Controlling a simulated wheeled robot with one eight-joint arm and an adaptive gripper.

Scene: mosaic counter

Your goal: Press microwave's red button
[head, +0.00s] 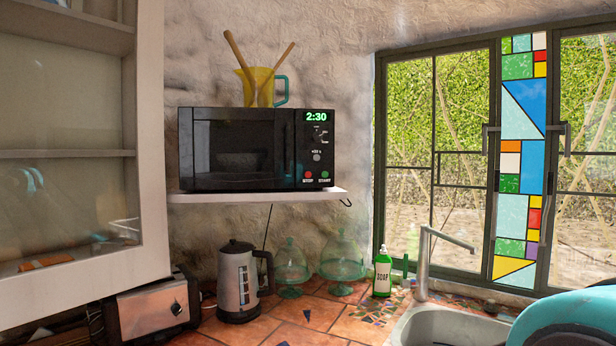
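The black microwave (240,150) stands on a white wall shelf (258,195) in the head view. Its door is closed, and its display reads 2:30 in green. The red button (308,174) is at the lower left of the control panel, above a small label that seems to read STOP. A green button (325,174) sits just to its right. The red button is in plain view, with nothing in front of it. My gripper is not in view.
A yellow pitcher (258,88) holding wooden utensils stands on the microwave. Below are a toaster (150,305), kettle (237,285), glass domes (343,258), soap bottle (382,273) and sink (440,325). The space before the microwave looks clear.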

